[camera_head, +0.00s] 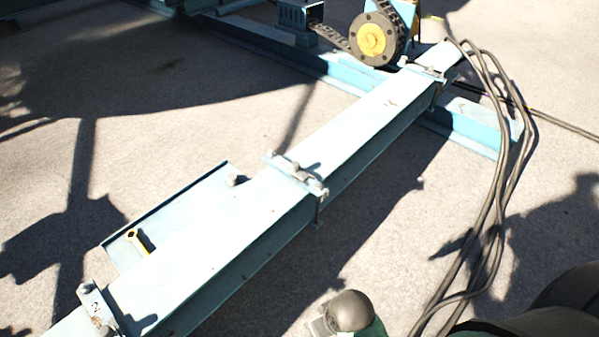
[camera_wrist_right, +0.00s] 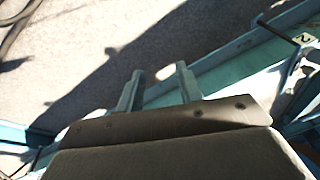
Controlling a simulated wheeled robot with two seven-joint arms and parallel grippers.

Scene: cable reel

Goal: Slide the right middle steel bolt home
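A pale blue steel beam (camera_head: 235,225) runs diagonally across the head view. A middle clamp (camera_head: 297,174) crosses it, with small steel bolt heads; the bolt at its right end (camera_head: 317,187) is small, and I cannot tell how far it is seated. In the right wrist view my right gripper (camera_wrist_right: 159,80) has its two fingers apart with nothing between them. They overlap the blue steelwork (camera_wrist_right: 225,65) in that picture; contact cannot be told. My left gripper is not in view.
A near clamp plate marked 2 (camera_head: 97,306) and a far clamp (camera_head: 422,69) also cross the beam. A yellow tool (camera_head: 137,241) lies on the side plate. Dark cables (camera_head: 497,190) hang at the right. A yellow-hubbed reel (camera_head: 372,39) stands behind.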

